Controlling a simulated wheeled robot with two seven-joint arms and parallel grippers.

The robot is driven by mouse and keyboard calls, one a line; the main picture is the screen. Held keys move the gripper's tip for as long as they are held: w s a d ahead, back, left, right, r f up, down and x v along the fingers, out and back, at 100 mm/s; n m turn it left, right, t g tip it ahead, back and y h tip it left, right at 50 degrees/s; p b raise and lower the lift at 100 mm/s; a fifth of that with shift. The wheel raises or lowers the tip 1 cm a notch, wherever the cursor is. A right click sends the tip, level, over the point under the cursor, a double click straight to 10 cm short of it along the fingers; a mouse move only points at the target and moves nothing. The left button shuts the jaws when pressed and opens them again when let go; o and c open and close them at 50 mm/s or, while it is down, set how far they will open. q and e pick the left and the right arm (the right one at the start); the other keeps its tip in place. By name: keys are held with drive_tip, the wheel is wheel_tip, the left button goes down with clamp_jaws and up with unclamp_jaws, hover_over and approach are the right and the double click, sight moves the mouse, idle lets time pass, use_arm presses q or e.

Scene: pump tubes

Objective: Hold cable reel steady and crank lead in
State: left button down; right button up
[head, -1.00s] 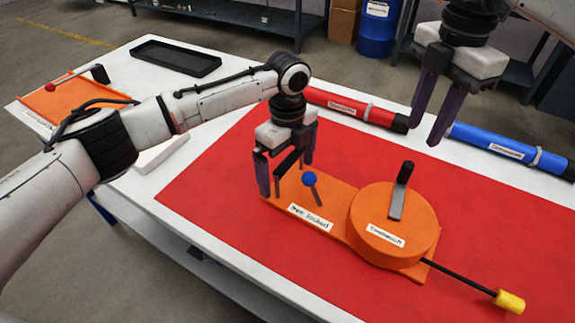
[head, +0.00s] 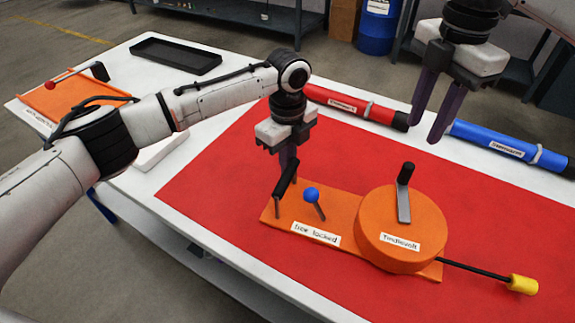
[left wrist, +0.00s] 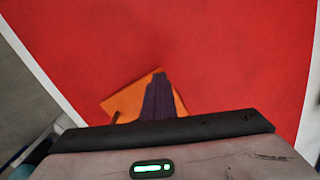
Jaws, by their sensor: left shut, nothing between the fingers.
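The cable reel is an orange base plate (head: 345,220) with a round orange drum (head: 385,236) on its right part. A crank with a black knob (head: 406,173) stands on the drum. A black lead (head: 470,267) runs out to the right, ending in a yellow plug (head: 523,284). A blue-knobbed lever (head: 311,194) tilts on the plate. A black bar handle (head: 286,181) stands at the plate's left end. My left gripper (head: 289,170) is shut and empty, right behind this handle; touching cannot be told. My right gripper (head: 428,128) is open and empty above the table.
The reel lies on a red mat (head: 220,190) on a white table. A red tube (head: 350,106) and a blue tube (head: 508,146) lie behind it. A black tray (head: 176,58) and an orange device (head: 62,97) are at the far left. The mat's left part is clear.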

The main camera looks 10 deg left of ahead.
use_arm(q)
drive_tip(key=c, duration=2.4)
unclamp_jaws()
drive_tip(key=shift+c, duration=0.2)
drive_tip(key=o, duration=0.4)
drive_tip(key=shift+d, duration=0.1)
wheel_tip(320, 180, up, 10)
drive_tip(key=shift+r, duration=0.2)
